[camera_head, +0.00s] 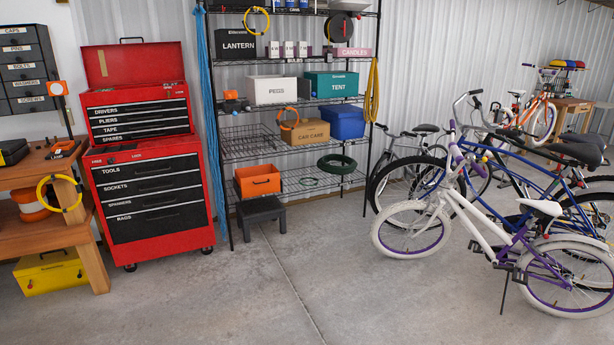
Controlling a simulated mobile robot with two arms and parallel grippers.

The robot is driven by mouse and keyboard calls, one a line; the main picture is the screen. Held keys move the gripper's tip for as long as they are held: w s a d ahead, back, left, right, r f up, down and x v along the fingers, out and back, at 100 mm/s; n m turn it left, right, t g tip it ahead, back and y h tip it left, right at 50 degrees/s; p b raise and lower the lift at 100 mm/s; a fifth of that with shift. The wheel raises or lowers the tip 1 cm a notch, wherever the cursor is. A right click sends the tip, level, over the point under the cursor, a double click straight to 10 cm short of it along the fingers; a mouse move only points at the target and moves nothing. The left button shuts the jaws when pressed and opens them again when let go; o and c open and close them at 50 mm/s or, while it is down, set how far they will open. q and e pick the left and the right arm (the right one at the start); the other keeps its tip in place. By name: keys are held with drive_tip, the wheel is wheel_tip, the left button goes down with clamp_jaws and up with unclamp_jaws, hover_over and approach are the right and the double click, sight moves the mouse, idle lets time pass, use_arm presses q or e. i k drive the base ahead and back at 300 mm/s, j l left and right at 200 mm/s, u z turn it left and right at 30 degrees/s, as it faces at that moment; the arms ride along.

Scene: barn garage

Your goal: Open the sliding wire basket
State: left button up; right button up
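The wire basket (246,140) is a dark, low wire-mesh basket on the left part of a middle shelf of the black wire rack. It stands below the white box and left of the orange coil and the CAR CARE box. It looks empty. I cannot tell from here how far it is slid out. Neither my left nor my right gripper shows in the head view.
The wire rack (372,130) stands against the wall with labelled boxes. A dark step stool (262,213) and orange bin (257,182) are at its lower left. A red tool chest (146,190) stands left, bicycles (480,215) right. The concrete floor (300,290) in front is clear.

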sight(247, 140)
drive_tip(key=i+z, duration=0.3)
drive_tip(key=i, duration=1.95)
